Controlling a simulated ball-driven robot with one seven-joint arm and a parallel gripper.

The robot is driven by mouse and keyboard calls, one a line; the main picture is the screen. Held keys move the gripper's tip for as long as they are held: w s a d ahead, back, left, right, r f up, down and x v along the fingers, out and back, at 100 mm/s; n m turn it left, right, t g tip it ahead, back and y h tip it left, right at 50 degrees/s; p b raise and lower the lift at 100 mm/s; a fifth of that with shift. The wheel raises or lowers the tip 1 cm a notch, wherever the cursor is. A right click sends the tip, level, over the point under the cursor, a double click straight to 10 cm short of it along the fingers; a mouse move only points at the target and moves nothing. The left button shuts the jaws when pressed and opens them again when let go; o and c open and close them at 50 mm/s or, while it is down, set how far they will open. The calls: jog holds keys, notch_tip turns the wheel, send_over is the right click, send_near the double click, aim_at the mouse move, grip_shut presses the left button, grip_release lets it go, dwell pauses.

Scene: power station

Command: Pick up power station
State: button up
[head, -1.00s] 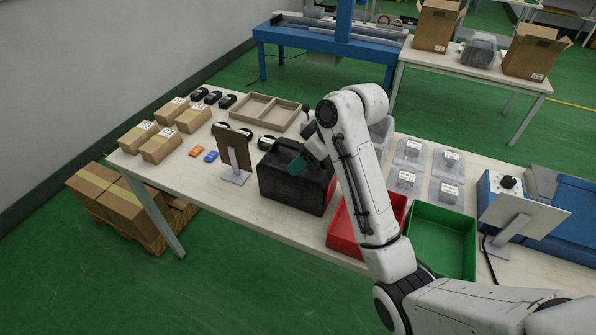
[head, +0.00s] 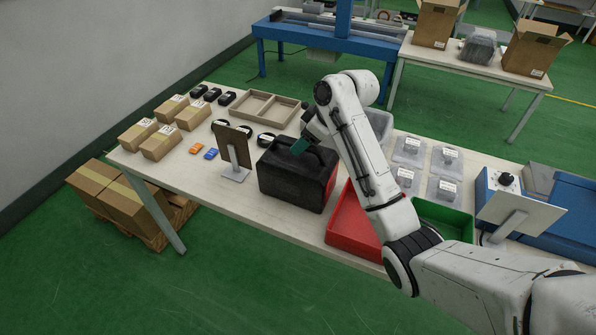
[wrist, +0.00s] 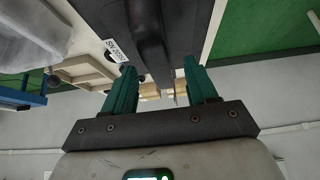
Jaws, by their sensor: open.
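The power station (head: 292,184) is a black box with a top handle, standing upright on the table near its front edge in the head view. In the wrist view its dark body (wrist: 112,18) carries a white label, and its handle bar (wrist: 148,40) runs between my fingers. My gripper (head: 299,147) is at the top of the box by the handle, with teal fingertips. The wrist view shows the two teal fingers of my gripper (wrist: 162,84) apart, one on each side of the handle, with visible gaps. The far side of the box is hidden.
A red bin (head: 350,228) stands close to the right of the box, with a green bin (head: 445,217) beyond it. A panel on a stand (head: 232,147) is close on the left. A wooden tray (head: 264,107) lies behind. Boxes (head: 160,145) stand at the left end.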

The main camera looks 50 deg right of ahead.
jog(key=shift+x, duration=1.55)
grip_shut()
jog(key=shift+w+d+r, duration=0.1)
jog(key=shift+w+r, duration=0.05)
jog(key=shift+r, duration=0.2)
